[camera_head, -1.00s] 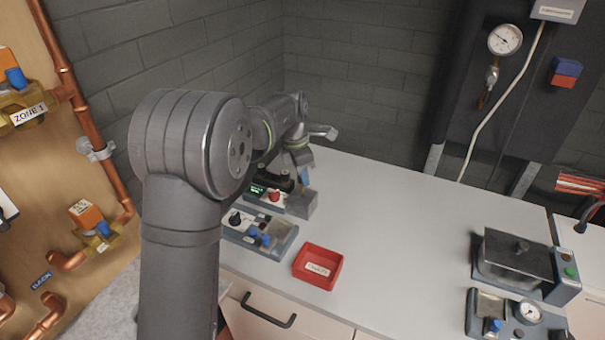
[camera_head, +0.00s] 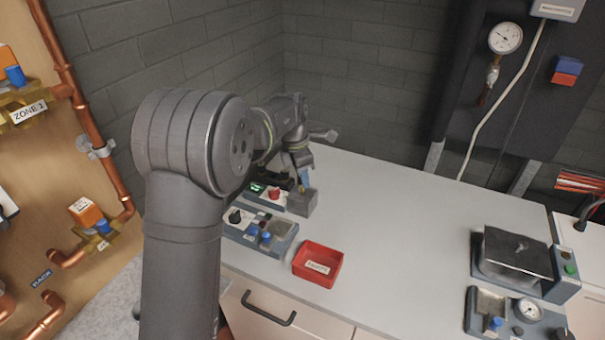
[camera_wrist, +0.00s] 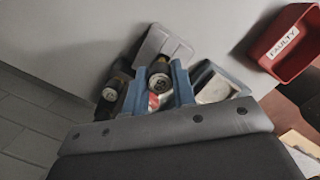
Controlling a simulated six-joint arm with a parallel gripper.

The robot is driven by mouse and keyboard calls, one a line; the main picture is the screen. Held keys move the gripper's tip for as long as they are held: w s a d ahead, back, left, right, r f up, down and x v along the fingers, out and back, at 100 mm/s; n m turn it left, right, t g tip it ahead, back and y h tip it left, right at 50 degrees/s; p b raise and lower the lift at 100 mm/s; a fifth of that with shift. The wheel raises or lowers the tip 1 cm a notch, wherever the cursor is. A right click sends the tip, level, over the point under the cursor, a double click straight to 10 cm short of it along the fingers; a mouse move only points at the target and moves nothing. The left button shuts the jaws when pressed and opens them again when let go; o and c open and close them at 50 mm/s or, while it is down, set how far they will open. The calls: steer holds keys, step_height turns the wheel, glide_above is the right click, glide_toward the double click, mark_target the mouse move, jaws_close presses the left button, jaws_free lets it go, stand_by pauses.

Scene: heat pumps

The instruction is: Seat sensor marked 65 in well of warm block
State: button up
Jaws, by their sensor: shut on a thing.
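My gripper (camera_head: 304,178) is at the back left of the bench, pointing down over the grey metal block (camera_head: 302,203) of a unit with a red knob and green display. In the wrist view its blue fingers (camera_wrist: 157,88) are shut on a dark sensor (camera_wrist: 160,78) with a round, pale-marked cap; I cannot read the mark surely. In the head view a brassy tip shows below the fingers at the block's top. Whether it is inside a well is hidden. The block also shows in the wrist view (camera_wrist: 163,42). Another dark capped sensor (camera_wrist: 111,92) stands left of the fingers.
A second unit (camera_head: 259,232) with a black knob and blue parts stands in front. A red tray (camera_head: 318,264) labelled FAULTY lies to its right. Lidded and gauge units (camera_head: 513,258) stand at the far right. The middle of the bench (camera_head: 400,220) is clear.

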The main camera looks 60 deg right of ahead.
steer(key=shift+f, duration=1.5)
stand_by(0.5)
steer(key=o, duration=1.1)
steer(key=r, duration=0.5)
steer(key=w+a+r, duration=0.1)
steer(key=r, duration=1.1)
steer(key=shift+w+a+r, duration=0.1)
steer(key=shift+w+a, duration=0.3)
steer(key=f, duration=0.5)
steer(key=s+d+f, duration=0.1)
steer(key=f, duration=1.1)
steer(key=shift+s+d+f, duration=0.15)
steer(key=shift+s+d, duration=0.25)
steer(key=shift+r, duration=0.2)
